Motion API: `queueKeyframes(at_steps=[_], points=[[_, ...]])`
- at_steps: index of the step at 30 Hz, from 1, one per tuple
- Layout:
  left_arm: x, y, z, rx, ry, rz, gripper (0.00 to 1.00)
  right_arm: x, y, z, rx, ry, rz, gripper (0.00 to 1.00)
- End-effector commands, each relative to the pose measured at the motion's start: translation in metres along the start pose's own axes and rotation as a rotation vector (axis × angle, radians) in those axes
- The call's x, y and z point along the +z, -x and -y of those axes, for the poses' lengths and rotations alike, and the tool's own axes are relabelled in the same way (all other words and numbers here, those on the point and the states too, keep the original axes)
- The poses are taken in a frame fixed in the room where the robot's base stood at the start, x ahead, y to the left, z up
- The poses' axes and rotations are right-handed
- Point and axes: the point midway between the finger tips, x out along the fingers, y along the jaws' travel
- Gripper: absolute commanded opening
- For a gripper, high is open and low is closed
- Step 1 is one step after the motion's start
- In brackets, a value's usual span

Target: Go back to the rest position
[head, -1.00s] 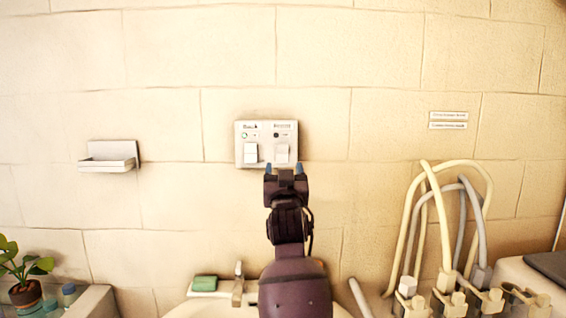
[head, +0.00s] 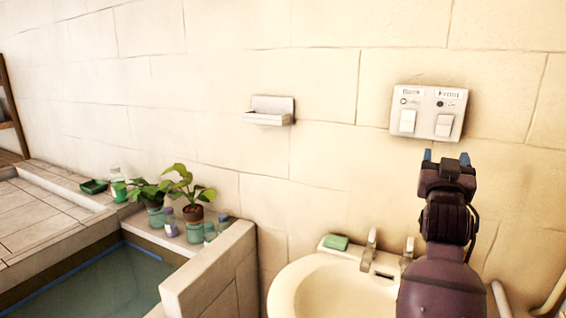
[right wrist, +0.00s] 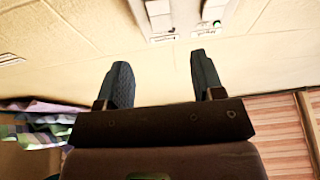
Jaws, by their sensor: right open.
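My right gripper (head: 446,158) is raised in front of the wall, just below the white switch panel in the head view. Its two blue-tipped fingers are apart with nothing between them. The switch panel (head: 427,113) has two white rockers, labelled "Back" and "Front". In the right wrist view, the open fingers (right wrist: 161,82) point at the wall, and part of the panel (right wrist: 180,20) shows at the top. A small gap seems to lie between fingertips and panel, but its depth is hard to tell. My left gripper is in neither view.
A white washbasin (head: 325,292) with a tap (head: 369,248) and green soap (head: 335,242) lies below my right arm. A wall soap dish (head: 270,112) is left of the panel. Potted plants (head: 193,205) and bottles stand on the ledge by a water-filled basin (head: 95,285) at left.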

Motion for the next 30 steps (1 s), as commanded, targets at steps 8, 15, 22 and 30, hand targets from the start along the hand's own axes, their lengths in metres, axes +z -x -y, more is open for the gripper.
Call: queueKeyframes(at_steps=[8, 15, 22, 30], points=[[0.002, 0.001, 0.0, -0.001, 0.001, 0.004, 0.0, 0.09, 0.071, -0.015, -0.082, 0.081, 0.298, 0.62], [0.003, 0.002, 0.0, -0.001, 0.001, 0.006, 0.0, 0.161, 0.161, -0.029, -0.177, 0.151, 0.607, 0.62], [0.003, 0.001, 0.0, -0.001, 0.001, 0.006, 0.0, 0.21, 0.267, -0.048, -0.28, 0.218, 0.925, 0.62], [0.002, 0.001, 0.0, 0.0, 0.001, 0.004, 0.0, 0.232, 0.382, -0.071, -0.394, 0.28, 1.253, 0.62]])
